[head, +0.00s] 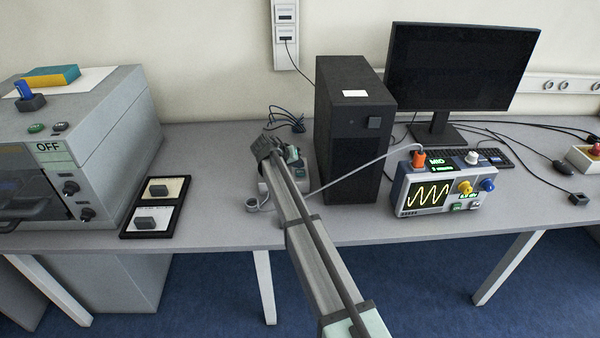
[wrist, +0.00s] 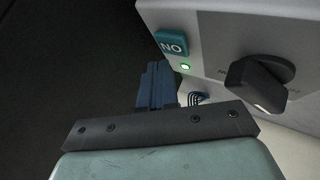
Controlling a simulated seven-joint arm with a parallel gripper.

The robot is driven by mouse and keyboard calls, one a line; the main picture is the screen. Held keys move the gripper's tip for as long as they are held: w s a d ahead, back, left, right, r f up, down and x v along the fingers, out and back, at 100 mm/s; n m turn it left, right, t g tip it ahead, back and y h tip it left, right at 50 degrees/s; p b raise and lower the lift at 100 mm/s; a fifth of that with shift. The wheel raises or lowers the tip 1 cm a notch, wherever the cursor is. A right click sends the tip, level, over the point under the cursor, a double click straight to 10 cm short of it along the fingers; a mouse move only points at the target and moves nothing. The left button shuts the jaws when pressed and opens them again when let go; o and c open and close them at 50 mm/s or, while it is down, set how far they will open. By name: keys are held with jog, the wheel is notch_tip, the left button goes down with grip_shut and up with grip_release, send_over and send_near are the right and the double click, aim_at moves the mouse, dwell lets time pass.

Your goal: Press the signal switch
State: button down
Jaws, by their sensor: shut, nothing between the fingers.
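A light grey box (wrist: 215,65) fills the upper right of the wrist view. On it are a teal square button (wrist: 172,44) with white letters, upside down, that read as ON, a lit green lamp (wrist: 186,67) and a dark knob (wrist: 256,82). I take the teal button for the signal switch. My gripper (wrist: 157,70) has its blue fingers shut and empty, just below the button in the picture. I cannot tell whether they touch the box. In the head view my gripper (head: 294,156) is over the small box (head: 266,186), mostly hidden by my arm.
A black computer tower (head: 350,140) stands close on the right of my gripper. An oscilloscope (head: 445,190) with a yellow waveform is farther right, and a grey cable (head: 365,163) runs from it. A grey oven-like machine (head: 120,130) and two framed panels (head: 153,207) are left.

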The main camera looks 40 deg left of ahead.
aim_at(298, 172)
jog(key=shift+f, duration=0.25)
jog(key=shift+f, duration=0.2)
jog(key=shift+f, duration=0.4)
dwell(1.1)
jog(key=shift+r, duration=0.85)
jog(key=shift+r, duration=2.5)
